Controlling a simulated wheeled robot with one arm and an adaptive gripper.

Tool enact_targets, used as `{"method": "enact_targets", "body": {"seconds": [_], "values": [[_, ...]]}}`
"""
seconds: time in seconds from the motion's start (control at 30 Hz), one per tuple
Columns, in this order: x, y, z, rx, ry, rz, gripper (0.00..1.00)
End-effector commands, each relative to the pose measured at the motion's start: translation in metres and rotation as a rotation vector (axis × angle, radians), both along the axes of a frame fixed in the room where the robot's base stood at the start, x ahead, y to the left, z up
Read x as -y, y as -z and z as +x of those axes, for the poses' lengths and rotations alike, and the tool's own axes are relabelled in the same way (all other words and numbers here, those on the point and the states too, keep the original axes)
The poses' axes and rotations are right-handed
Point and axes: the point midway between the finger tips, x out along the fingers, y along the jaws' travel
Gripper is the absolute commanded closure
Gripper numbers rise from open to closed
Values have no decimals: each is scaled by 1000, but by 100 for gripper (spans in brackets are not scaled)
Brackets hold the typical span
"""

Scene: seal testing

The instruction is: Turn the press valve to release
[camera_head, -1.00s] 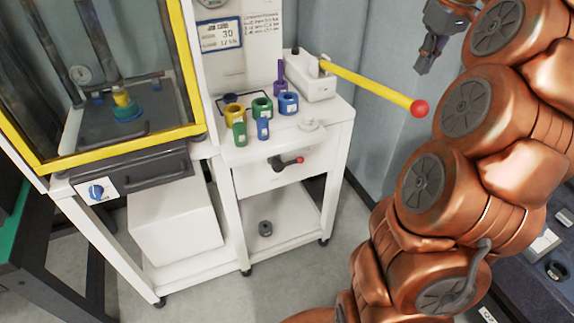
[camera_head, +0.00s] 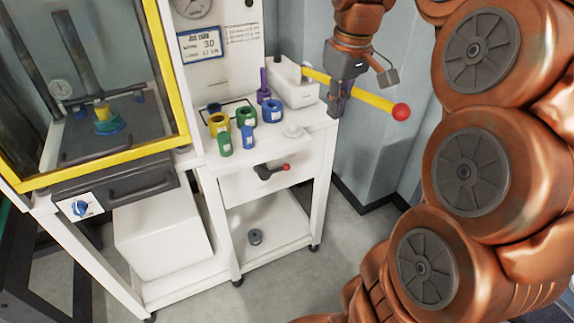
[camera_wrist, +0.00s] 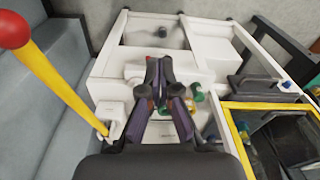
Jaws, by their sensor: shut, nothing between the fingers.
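A small black lever with a red tip (camera_head: 270,172) sits on the front of the white cart, below its top. A blue knob (camera_head: 80,208) sits on a white plate under the press chamber. I cannot tell from labels which is the release valve. My gripper (camera_head: 338,108) is shut and empty, in front of the yellow bar in the head view, right of and above the black lever. In the wrist view its fingers (camera_wrist: 158,68) point over the cart. The black lever cannot be made out there; the fingers may hide it.
A long yellow bar with a red ball end (camera_head: 402,112) juts right from a white block (camera_head: 292,85); it also shows in the wrist view (camera_wrist: 55,80). Coloured rings and cylinders stand on the cart top (camera_head: 312,112). The yellow-framed press chamber (camera_head: 168,70) is at left.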

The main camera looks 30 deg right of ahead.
Motion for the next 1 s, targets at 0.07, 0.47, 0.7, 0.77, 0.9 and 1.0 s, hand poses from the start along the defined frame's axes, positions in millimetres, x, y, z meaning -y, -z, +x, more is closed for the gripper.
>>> {"method": "enact_targets", "body": {"seconds": [0.07,0.47,0.7,0.77,0.9,1.0], "values": [[-29,14,-12,-24,-18,1,100],[-127,98,-101,-153,-5,-12,100],[-154,147,-166,-219,56,-29,100],[-157,157,-179,-235,72,-32,100],[-158,172,-198,-252,99,-39,100],[-159,176,-204,-256,109,-40,100]]}}
